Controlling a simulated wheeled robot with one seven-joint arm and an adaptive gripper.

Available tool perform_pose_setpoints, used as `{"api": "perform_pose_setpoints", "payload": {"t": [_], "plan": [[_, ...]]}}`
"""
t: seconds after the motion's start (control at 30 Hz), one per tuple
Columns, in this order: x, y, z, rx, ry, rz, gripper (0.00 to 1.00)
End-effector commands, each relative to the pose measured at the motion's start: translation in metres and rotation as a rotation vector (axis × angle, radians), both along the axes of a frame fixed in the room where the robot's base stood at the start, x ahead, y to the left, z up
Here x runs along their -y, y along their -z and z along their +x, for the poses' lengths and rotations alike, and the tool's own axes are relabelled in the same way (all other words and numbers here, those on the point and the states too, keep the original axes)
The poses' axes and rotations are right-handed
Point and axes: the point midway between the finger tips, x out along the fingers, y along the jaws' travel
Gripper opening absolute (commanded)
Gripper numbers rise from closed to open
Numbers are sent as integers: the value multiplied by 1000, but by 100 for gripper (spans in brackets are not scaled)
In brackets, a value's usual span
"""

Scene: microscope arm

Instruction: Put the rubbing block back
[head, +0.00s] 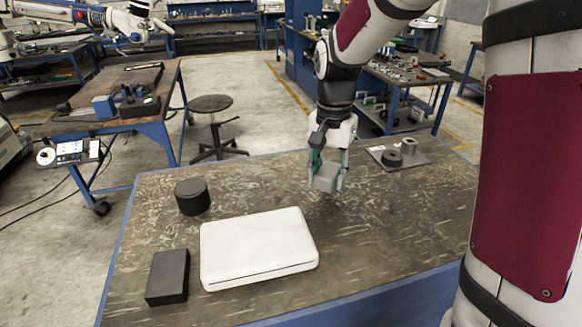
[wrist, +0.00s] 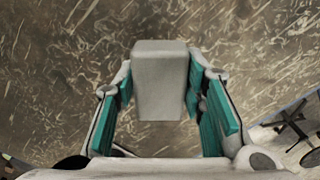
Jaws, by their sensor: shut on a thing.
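The rubbing block (head: 326,182) is a light grey block in my gripper (head: 328,172), over the back middle of the table. In the wrist view the block (wrist: 160,80) sits between the two teal finger pads, and my gripper (wrist: 160,100) is shut on it. The bare tabletop shows behind it; the gap between block and table is hard to judge. A flat grey plate (head: 420,160) lies at the table's back right, to the right of my gripper. A dark ring-like piece (head: 392,158) and a grey cylinder (head: 409,147) stand on it.
A white case (head: 258,247) lies at the front middle of the table (head: 380,230). A black cylinder (head: 192,196) stands behind it at left, and a black box (head: 168,277) lies at front left. The tabletop right of the case is clear. A stool (head: 212,125) stands behind the table.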

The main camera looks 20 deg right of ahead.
Motion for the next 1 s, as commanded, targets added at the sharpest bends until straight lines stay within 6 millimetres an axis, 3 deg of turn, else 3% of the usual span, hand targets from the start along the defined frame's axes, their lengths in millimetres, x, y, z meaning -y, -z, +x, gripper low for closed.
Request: {"api": "perform_pose_setpoints", "payload": {"t": [0.2, 0.4, 0.73, 1.0], "plan": [[-17, 6, 52, -1, -2, -1, 11], [-29, 9, 91, 0, -1, 0, 11], [-36, 11, 114, 1, -1, 1, 11], [-35, 45, 112, -1, 0, 1, 11]]}}
